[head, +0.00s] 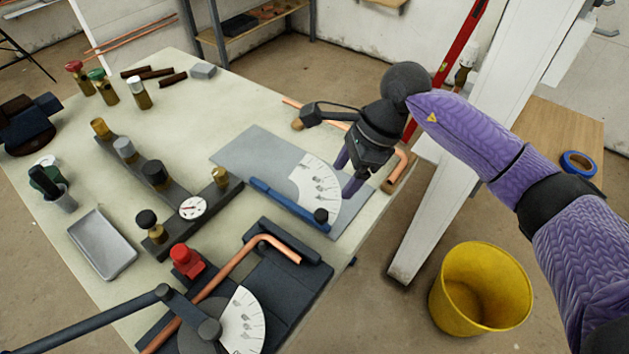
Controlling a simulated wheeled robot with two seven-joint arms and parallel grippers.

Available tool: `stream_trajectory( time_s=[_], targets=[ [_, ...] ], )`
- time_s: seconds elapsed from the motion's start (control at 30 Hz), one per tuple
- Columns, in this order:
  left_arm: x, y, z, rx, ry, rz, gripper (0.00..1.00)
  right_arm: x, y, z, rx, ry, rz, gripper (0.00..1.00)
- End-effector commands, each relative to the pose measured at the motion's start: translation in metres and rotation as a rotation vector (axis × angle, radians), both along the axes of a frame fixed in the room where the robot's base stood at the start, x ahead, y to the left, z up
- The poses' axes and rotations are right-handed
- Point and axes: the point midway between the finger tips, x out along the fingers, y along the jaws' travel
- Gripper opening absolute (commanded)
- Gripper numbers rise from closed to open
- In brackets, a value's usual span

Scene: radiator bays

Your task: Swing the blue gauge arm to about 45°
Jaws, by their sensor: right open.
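The blue gauge arm (285,202) is a thin bar lying along the near edge of a grey plate (250,150) on the bench. Its right end lies by a black knob (321,215) at the corner of a white fan-shaped scale (318,180). The bar runs along or just outside the scale's near edge; I cannot read the scale's numbers. My right gripper (347,172) hangs over the scale's right side, pointing down, with its purple fingers apart and nothing seen between them. It is apart from the blue arm. My left gripper is not in view.
A pipe bender (285,285) with a copper pipe stands at the near edge. A valve manifold (150,175) with a dial and a grey tray (103,243) lie left of the plate. A white post (430,215) and a yellow bucket (482,290) stand right of the bench.

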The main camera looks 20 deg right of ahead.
Motion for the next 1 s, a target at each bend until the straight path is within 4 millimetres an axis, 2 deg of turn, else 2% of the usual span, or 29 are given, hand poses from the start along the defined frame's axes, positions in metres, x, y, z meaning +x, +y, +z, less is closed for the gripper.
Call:
stream_trajectory(
  time_s=[0.2, 0.4, 0.53, 0.77, 1.0],
  targets=[
    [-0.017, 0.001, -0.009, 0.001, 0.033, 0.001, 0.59, 0.001, 0.017, -0.044, 0.0, 0.004, 0.003, 0.75],
    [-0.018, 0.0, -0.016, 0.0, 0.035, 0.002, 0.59, 0.003, 0.033, -0.081, 0.002, 0.004, 0.0, 0.75],
    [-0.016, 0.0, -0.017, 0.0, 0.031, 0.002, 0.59, 0.004, 0.037, -0.09, 0.001, 0.001, -0.001, 0.75],
    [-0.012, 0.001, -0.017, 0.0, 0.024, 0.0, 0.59, 0.004, 0.037, -0.09, 0.001, 0.001, -0.002, 0.75],
    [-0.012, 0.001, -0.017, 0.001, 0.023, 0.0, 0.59, 0.004, 0.037, -0.09, 0.001, 0.001, -0.002, 0.26]
  ],
)
